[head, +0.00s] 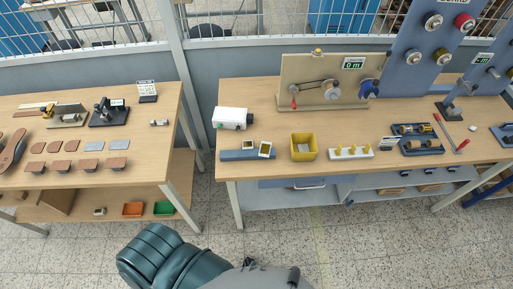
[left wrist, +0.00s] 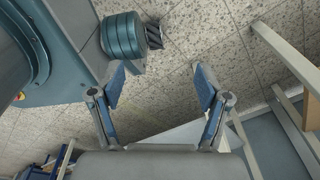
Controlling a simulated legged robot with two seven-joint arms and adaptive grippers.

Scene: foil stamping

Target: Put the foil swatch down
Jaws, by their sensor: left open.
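My left gripper (left wrist: 160,84) shows in the left wrist view with its two blue-padded fingers spread wide. Nothing is between them; speckled floor shows behind. Neither gripper shows in the head view. I cannot tell for sure which thing is the foil swatch. Two small framed pieces with pale faces, one (head: 248,145) and another (head: 265,150), lie at the blue bar (head: 236,155) on the right table. Flat grey pieces (head: 94,146) lie beside brown ones (head: 62,146) on the left table.
The right table (head: 270,110) carries a white box (head: 232,118), a yellow bin (head: 304,146), a white peg rack (head: 350,153) and a beige crank panel (head: 325,80). The left table (head: 150,175) has bare surface at its front right. A gap separates the tables.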

